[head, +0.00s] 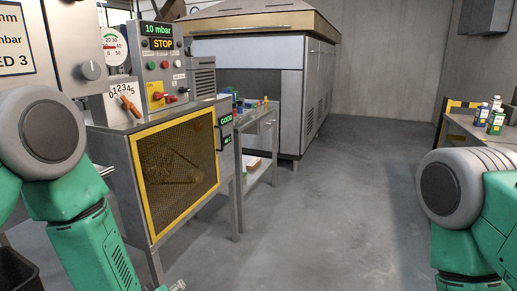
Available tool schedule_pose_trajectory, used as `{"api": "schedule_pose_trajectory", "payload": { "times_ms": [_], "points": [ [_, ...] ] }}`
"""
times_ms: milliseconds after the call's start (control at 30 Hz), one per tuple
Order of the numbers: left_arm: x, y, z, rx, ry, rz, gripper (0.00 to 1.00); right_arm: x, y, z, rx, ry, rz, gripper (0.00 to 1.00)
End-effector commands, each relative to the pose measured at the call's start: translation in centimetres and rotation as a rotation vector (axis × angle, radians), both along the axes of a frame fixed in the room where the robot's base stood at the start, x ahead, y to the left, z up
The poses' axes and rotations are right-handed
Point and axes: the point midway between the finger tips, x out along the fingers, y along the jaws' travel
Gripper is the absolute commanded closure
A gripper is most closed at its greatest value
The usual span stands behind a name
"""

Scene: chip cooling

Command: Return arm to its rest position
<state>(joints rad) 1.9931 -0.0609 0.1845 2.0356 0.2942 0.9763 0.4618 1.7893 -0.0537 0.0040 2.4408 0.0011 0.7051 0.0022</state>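My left arm (85,240) comes in from the left and hangs down past the bottom edge, in front of the machine. A small grey metal piece (177,286) shows at the bottom edge beside it. It may be part of my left gripper, but too little shows to tell its state. My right arm (480,200) is at the right edge and bends down out of the picture. My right gripper is out of view.
A machine with a yellow-framed mesh door (178,175) and a control panel (162,62) reading "10 mbar" and "STOP" stands close at left. Behind it are a small side table (258,118) and a large grey cabinet (245,85). A table with bottles (495,120) is at right. The middle floor (330,215) is clear.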

Motion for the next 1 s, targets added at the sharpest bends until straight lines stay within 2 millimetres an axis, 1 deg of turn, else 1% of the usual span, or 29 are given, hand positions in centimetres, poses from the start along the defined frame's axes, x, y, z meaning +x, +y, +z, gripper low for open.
{"api": "schedule_pose_trajectory", "payload": {
  "times_ms": [33, 67, 100, 167, 200, 267, 300, 400, 500, 600, 667, 1000],
  "points": [
    [-3.3, 0.9, -2.5, 0.05, 0.097, -0.056, 0.47, 0.0, 0.0, 0.0, 0.0, 0.0, 0.001, 1.0],
    [-5.3, 1.3, -3.8, 0.077, 0.151, -0.096, 0.47, 0.0, 0.0, -0.1, 0.0, 0.0, 0.001, 1.0],
    [-7.9, 1.9, -5.3, 0.114, 0.224, -0.15, 0.47, 0.0, 0.0, -0.1, 0.001, 0.0, 0.001, 1.0],
    [-12.0, 2.6, -7.2, 0.163, 0.333, -0.232, 0.47, 0.0, 0.1, -0.1, 0.001, 0.0, 0.001, 1.0],
    [-14.8, 3.1, -8.2, 0.192, 0.405, -0.289, 0.47, 0.0, 0.1, -0.1, 0.001, 0.0, 0.001, 1.0],
    [-18.9, 3.8, -9.4, 0.228, 0.507, -0.371, 0.47, 0.0, 0.1, -0.2, 0.001, 0.0, 0.002, 1.0],
    [-21.4, 4.2, -9.8, 0.248, 0.569, -0.422, 0.47, 0.0, 0.1, -0.2, 0.001, 0.0, 0.002, 1.0],
    [-26.7, 5.1, -10.4, 0.279, 0.697, -0.535, 0.47, 0.0, 0.1, -0.2, 0.001, 0.0, 0.001, 1.0],
    [-30.4, 5.5, -10.4, 0.294, 0.784, -0.614, 0.47, 0.0, 0.1, -0.2, 0.001, 0.0, 0.001, 1.0],
    [-32.3, 5.9, -10.3, 0.299, 0.83, -0.656, 0.47, 0.0, 0.0, -0.2, 0.001, 0.0, 0.001, 1.0],
    [-32.7, 6.0, -10.3, 0.298, 0.839, -0.667, 0.47, 0.0, 0.0, -0.2, 0.0, 0.0, 0.001, 1.0],
    [-32.7, 6.3, -10.4, 0.294, 0.838, -0.67, 0.47, 0.0, 0.0, -0.2, 0.001, 0.0, 0.001, 1.0]
  ]
}}
